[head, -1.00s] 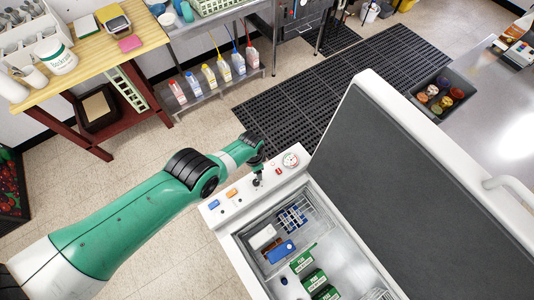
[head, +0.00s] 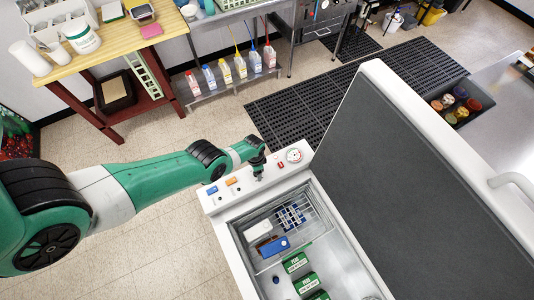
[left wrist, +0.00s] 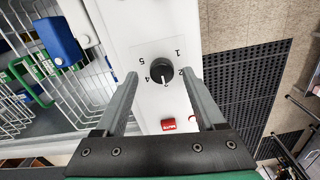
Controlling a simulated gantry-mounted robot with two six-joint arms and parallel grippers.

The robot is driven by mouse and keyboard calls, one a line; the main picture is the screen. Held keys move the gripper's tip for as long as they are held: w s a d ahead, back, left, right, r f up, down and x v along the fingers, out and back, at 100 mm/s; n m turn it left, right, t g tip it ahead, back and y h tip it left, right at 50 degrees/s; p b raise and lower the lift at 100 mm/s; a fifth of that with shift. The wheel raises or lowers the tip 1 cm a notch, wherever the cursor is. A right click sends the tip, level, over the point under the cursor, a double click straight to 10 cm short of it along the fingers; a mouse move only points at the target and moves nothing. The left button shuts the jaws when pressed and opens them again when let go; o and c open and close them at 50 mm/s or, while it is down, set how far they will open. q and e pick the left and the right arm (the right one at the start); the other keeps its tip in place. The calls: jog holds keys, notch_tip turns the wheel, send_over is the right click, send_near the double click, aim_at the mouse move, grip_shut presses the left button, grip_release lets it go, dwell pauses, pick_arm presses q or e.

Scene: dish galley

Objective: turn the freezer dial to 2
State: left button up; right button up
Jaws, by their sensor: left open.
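The freezer dial (left wrist: 161,71) is a round black knob on the white control panel (left wrist: 138,30), with numbers 1 to 5 printed around it. In the left wrist view its white pointer mark faces the bottom of the picture, towards the 3. My left gripper (left wrist: 160,77) is open, with one finger on each side of the dial and visible gaps to it. I cannot tell how far the tips are above the panel. In the head view my left gripper (head: 258,173) is over the panel and hides the dial. My right gripper is not in view.
The panel also carries a round gauge (head: 294,155), a red switch (left wrist: 168,124) and orange and blue parts. The freezer lid (head: 400,160) stands open on the right. Wire baskets and green boxes (head: 306,283) are inside. Floor is clear to the left.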

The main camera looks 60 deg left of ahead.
pick_arm(q)
jog(key=shift+a+f, duration=0.15)
jog(key=shift+f, duration=0.5)
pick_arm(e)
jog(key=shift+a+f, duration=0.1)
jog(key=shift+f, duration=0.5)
pick_arm(q)
jog(key=shift+r, duration=0.1)
grip_shut()
jog(key=shift+n, duration=0.3)
jog(key=n, duration=1.1)
jog(key=shift+n, duration=0.3)
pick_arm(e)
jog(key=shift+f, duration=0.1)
